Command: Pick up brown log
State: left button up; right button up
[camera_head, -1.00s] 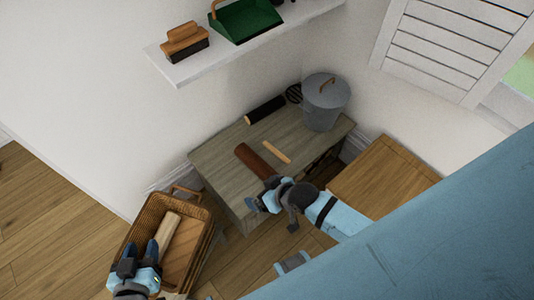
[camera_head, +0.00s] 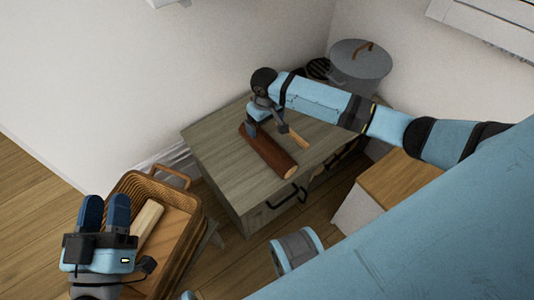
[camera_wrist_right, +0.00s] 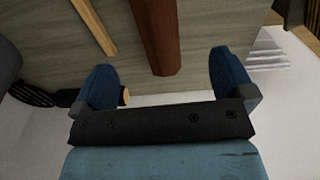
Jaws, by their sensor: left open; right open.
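The brown log (camera_head: 270,153) lies on the grey-brown wooden table, its far end partly hidden by my right gripper in the head view. My right gripper (camera_head: 266,126) is open above that far end. In the right wrist view, the log (camera_wrist_right: 157,38) points toward the gap between the two blue fingers of this gripper (camera_wrist_right: 162,66), with nothing held. My left gripper (camera_head: 105,204) is open and empty at the lower left, beside the wicker basket.
A thin light stick (camera_head: 298,138) lies beside the brown log. A lidded grey bin (camera_head: 360,68) stands at the table's back. The wicker basket (camera_head: 193,205) holds a pale log (camera_head: 150,222). The table (camera_head: 225,165) is clear on the left.

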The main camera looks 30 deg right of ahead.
aim_at(267, 142)
notch_tip(267, 142, down, 8)
jog(key=b, duration=0.3)
jog(key=shift+w+d+f, duration=0.1)
jog(key=shift+d+f, duration=0.05)
jog(key=shift+f, duration=0.1)
jog(key=f+b, duration=0.4)
jog(key=f, duration=0.1)
jog(key=shift+d+f, duration=0.15)
jog(key=shift+d, duration=0.05)
pick_arm(q)
notch_tip(267, 142, down, 10)
jog(key=d+m+g, duration=0.1)
jog(key=g, duration=0.2)
jog(key=shift+r+g, duration=0.2)
jog(key=shift+g, duration=0.2)
jog(key=shift+w, duration=0.1)
pick_arm(e)
jog(key=shift+c, duration=0.5)
jog(key=c, duration=1.3)
jog(key=shift+c, duration=0.2)
